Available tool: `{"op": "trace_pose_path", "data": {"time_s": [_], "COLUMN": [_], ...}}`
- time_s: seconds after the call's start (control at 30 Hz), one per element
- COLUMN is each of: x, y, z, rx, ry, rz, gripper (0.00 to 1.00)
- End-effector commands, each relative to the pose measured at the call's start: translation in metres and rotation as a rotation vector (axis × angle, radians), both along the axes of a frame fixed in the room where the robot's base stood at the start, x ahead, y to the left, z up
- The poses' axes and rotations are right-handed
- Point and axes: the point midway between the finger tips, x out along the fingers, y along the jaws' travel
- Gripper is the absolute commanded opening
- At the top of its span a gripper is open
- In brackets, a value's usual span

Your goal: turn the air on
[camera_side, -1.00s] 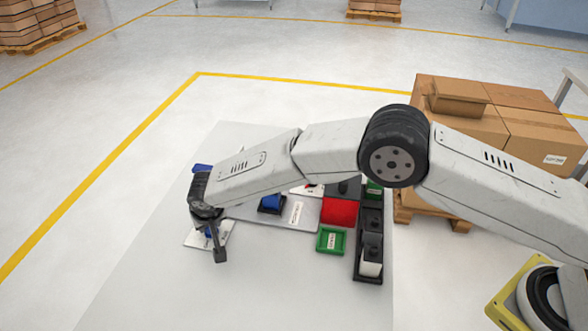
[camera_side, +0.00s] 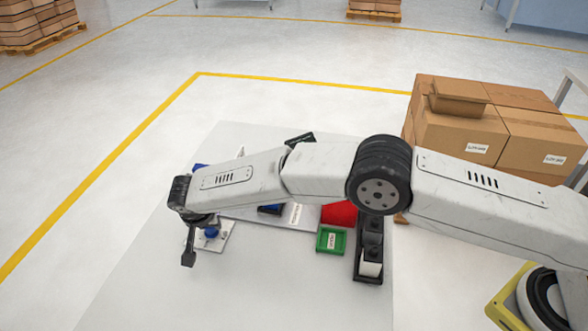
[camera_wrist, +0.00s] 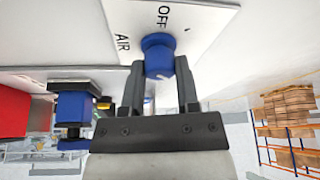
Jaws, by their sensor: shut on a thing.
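A blue knob (camera_wrist: 158,55) stands on a white plate (camera_wrist: 205,18) printed OFF and AIR in the wrist view. A small white mark shows on the knob's edge, but I cannot tell which label it points to. My gripper (camera_wrist: 160,68) has one finger on either side of the knob and is shut on it. In the side view, the knob (camera_side: 211,232) shows beside my gripper (camera_side: 196,243), at the left of the white plate group (camera_side: 224,240). One finger hangs in front of the plate; the other is mostly hidden.
Another blue fitting (camera_wrist: 72,108) shows left of my fingers in the wrist view. The grey mat (camera_side: 150,290) in front is clear. Boxes (camera_side: 460,140) stand behind right.

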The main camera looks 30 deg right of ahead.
Motion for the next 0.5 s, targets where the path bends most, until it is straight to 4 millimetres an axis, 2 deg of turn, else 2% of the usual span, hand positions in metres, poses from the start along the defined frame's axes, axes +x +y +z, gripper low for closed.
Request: {"op": "trace_pose_path", "data": {"time_s": [0.2,0.23,0.33,0.5], "x": [0.0005,0.0006,0.0005,0.0003], "y": [0.0005,0.0005,0.0004,0.0002], "z": [0.0012,0.0013,0.0012,0.0005], "rx": [0.003,0.002,0.002,0.002], "ry": [-0.002,-0.001,-0.001,-0.001], "rz": [-0.002,-0.001,-0.001,0.0], "gripper": [0.0,0.43,0.75,0.75]}}
